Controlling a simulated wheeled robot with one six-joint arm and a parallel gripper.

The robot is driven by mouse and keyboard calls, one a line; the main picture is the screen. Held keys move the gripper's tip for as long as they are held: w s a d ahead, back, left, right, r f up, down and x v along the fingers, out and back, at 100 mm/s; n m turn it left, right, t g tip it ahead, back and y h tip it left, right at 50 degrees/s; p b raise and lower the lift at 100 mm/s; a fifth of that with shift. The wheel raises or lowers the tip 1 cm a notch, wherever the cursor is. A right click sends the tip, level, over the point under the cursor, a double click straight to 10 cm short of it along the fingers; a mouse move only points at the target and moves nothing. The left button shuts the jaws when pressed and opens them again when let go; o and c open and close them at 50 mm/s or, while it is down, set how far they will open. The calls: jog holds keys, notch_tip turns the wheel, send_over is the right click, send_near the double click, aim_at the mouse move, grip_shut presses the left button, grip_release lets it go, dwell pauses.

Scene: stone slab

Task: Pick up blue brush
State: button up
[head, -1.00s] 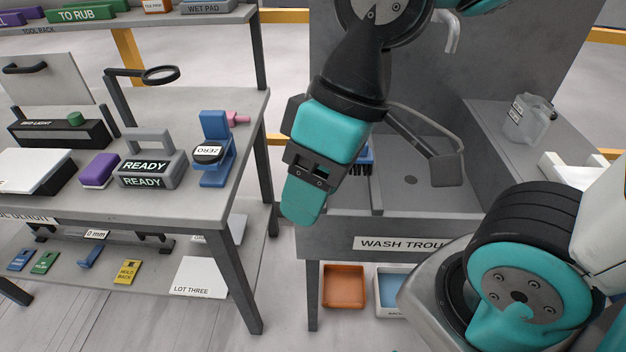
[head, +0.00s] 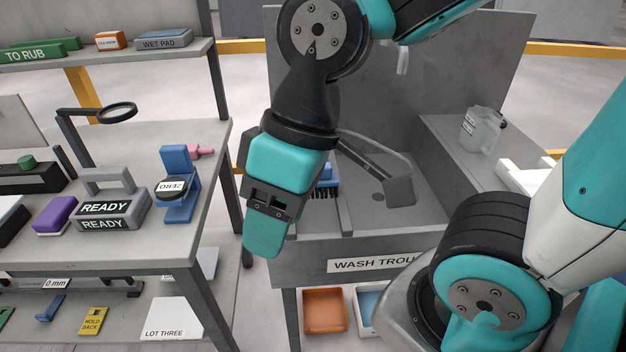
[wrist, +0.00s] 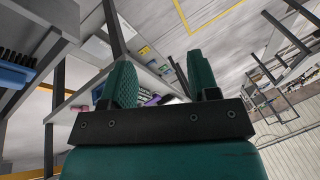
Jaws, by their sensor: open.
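The blue brush (head: 328,176) with dark bristles is in the grey wash trough (head: 300,248), partly hidden behind my gripper in the head view. In the wrist view, a blue body with black bristles (wrist: 14,76), which looks like the same brush, is at the far left edge. My gripper (head: 264,240) hangs in front of the trough's left side, pointing down, apart from the brush as far as I can see. In the wrist view my gripper (wrist: 163,82) has its two green fingers spread with nothing held between them.
A workbench on the left carries a READY block (head: 108,210), a purple block (head: 55,215) and a blue stand (head: 178,185). A clear jug (head: 482,130) stands on the right ledge. An orange tray (head: 324,311) is below the trough. A grey paddle-like arm (head: 385,180) extends over the basin.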

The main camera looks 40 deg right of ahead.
jog(key=shift+o, duration=0.4)
jog(key=w+d+r+m+t+p, duration=0.1)
jog(key=w+d+r+m+p, duration=0.1)
jog(key=w+d+m, duration=0.95)
jog(key=w+d+f+m+t+p, duration=0.1)
jog(key=w+d+m, duration=0.3)
jog(key=d+m, duration=0.5)
jog(key=w+d+f+m+t+p, duration=0.15)
jog(key=w+d+m, duration=0.25)
jog(key=d+m, duration=0.55)
jog(key=shift+m+g+h, duration=0.3)
jog(key=shift+m+g, duration=0.25)
jog(key=shift+m, duration=0.25)
jog(key=x, duration=0.4)
jog(key=a+x, duration=0.1)
jog(key=x, duration=0.6)
jog(key=shift+s+a+f, duration=0.1)
jog(key=shift+s+a, duration=0.1)
jog(key=shift+a, duration=0.3)
jog(key=x, duration=0.5)
jog(key=shift+s+a+f+p, duration=0.15)
jog(key=shift+s+a+p, duration=0.05)
jog(key=shift+a+p, duration=0.2)
jog(key=shift+w+f, duration=0.1)
jog(key=shift+f, duration=0.25)
jog(key=shift+f, duration=0.25)
